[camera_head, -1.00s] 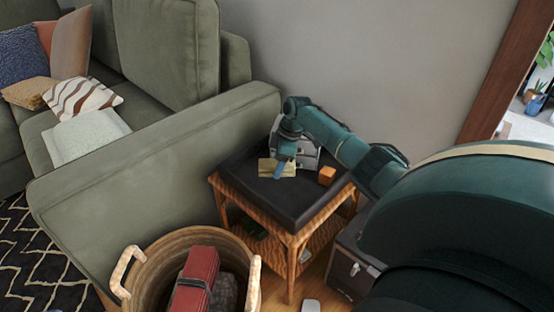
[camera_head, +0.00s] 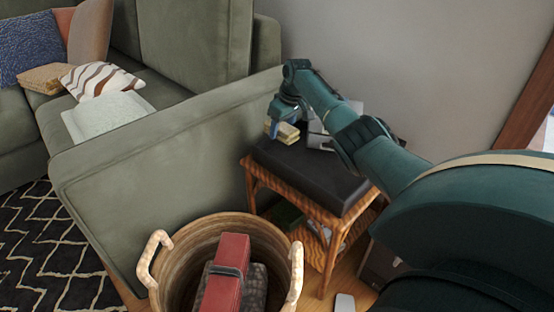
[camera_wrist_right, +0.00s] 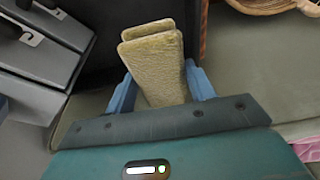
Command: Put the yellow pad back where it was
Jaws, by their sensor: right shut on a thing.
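The yellow pad (camera_head: 288,133), a pale, flat, textured piece that looks two-layered, is between the blue fingers of my right gripper (camera_head: 275,128). In the right wrist view the pad (camera_wrist_right: 157,62) sticks out past the fingertips, and my right gripper (camera_wrist_right: 161,88) is shut on it. It shows at the back left of the dark-topped wooden side table (camera_head: 300,172), beside the sofa arm. I cannot tell whether it touches the tabletop. My left gripper is not in view.
A grey device (camera_head: 319,137) stands at the table's back, partly behind my arm; grey boxy parts (camera_wrist_right: 40,50) show in the wrist view. The green sofa (camera_head: 160,150) flanks the table. A wicker basket (camera_head: 186,247) holding a red item (camera_head: 224,275) stands in front.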

